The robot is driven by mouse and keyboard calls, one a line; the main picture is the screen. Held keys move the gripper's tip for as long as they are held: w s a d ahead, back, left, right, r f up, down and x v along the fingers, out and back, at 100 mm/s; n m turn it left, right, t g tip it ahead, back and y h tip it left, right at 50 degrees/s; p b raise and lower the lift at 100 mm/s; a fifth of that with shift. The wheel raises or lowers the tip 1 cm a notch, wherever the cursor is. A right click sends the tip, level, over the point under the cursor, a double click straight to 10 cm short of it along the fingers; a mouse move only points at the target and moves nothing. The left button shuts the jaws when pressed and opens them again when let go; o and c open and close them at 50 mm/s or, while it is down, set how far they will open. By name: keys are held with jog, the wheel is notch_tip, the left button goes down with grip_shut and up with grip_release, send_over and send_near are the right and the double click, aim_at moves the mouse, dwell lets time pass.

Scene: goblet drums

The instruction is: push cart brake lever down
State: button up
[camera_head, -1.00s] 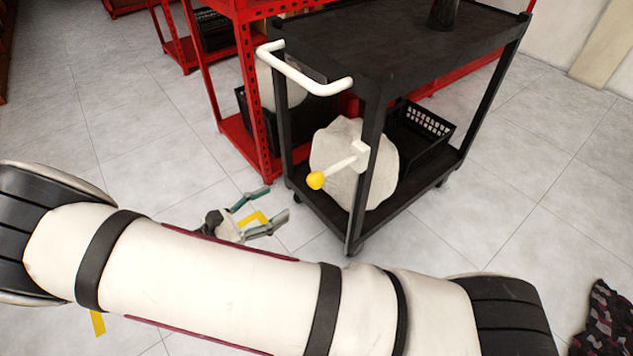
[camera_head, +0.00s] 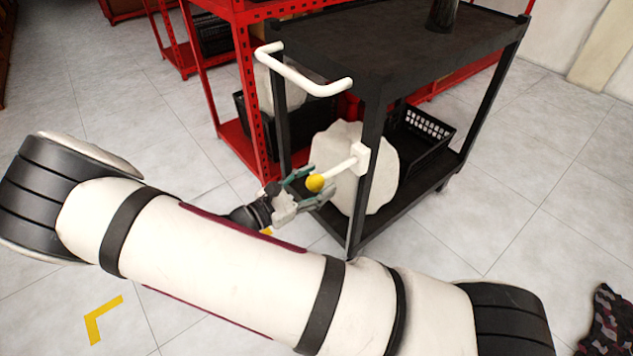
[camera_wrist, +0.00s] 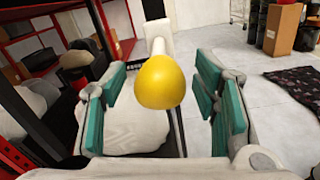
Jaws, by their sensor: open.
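The brake lever is a white rod (camera_head: 339,171) with a yellow ball knob (camera_head: 315,182), fixed to a white block on the near post of the black cart (camera_head: 400,45). In the head view the lever slants slightly down toward the knob. My gripper (camera_head: 309,185) is open, with its fingers on either side of the knob in that view. In the wrist view the yellow knob (camera_wrist: 160,81) is large and lies between the two green-padded fingers (camera_wrist: 160,105), with visible gaps on both sides. Contact with the knob cannot be told.
A white handle (camera_head: 300,75) sticks out from the cart's top. A pale rounded object (camera_head: 375,185) and a black basket (camera_head: 422,130) are on its lower shelf. Red shelving (camera_head: 243,75) stands behind at left. A patterned cloth (camera_head: 605,318) lies on otherwise clear floor at right.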

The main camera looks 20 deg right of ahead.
jog(key=shift+d, duration=0.25)
grip_shut()
jog(key=shift+f, duration=0.1)
notch_tip(320, 180, down, 6)
jog(key=d+t+h+b, duration=0.1)
jog(key=h+b, duration=0.4)
jog(key=b, duration=0.2)
jog(key=shift+w+d+t, duration=0.2)
jog(key=shift+t, duration=0.2)
jog(key=shift+h, duration=0.3)
grip_release()
